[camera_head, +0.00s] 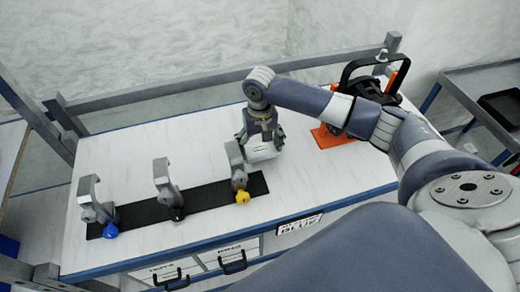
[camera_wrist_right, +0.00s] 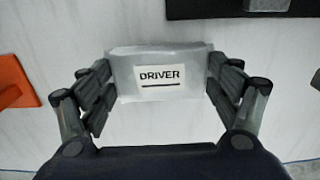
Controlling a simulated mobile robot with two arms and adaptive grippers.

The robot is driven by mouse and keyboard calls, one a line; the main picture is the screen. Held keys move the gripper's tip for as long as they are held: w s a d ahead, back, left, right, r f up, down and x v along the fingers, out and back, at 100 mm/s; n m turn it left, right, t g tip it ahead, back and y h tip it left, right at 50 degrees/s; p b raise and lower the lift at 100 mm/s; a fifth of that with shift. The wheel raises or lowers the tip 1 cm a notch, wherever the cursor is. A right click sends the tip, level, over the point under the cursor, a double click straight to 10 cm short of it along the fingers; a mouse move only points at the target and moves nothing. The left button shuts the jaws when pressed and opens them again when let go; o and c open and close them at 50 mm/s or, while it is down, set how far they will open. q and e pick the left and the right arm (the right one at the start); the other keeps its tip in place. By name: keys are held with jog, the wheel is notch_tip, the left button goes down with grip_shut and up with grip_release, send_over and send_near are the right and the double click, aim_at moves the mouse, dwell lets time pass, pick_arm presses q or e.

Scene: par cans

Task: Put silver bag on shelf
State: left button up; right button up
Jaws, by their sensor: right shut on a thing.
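The silver bag (camera_wrist_right: 158,59) carries a white label reading DRIVER and lies between the fingers of my right gripper (camera_wrist_right: 160,90) in the right wrist view. Both fingers touch its sides. In the head view my right gripper (camera_head: 262,140) is over the white table (camera_head: 220,240), just right of the hook with the yellow knob, and part of the silver bag (camera_head: 262,152) shows below it. I cannot tell whether the bag still touches the table. No shelf can be made out with certainty. My left gripper is not in view.
A black strip (camera_head: 215,195) holds three grey hooks with blue, black and yellow knobs. An orange and black device (camera_head: 332,137) stands to the right of my gripper. A grey side table with a black tray (camera_head: 503,105) is at the far right. Labelled drawers (camera_head: 232,258) are below the front edge.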

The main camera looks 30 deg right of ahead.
notch_tip(320, 180, down, 2)
jog(key=shift+f, duration=0.45)
jog(key=o, duration=1.1)
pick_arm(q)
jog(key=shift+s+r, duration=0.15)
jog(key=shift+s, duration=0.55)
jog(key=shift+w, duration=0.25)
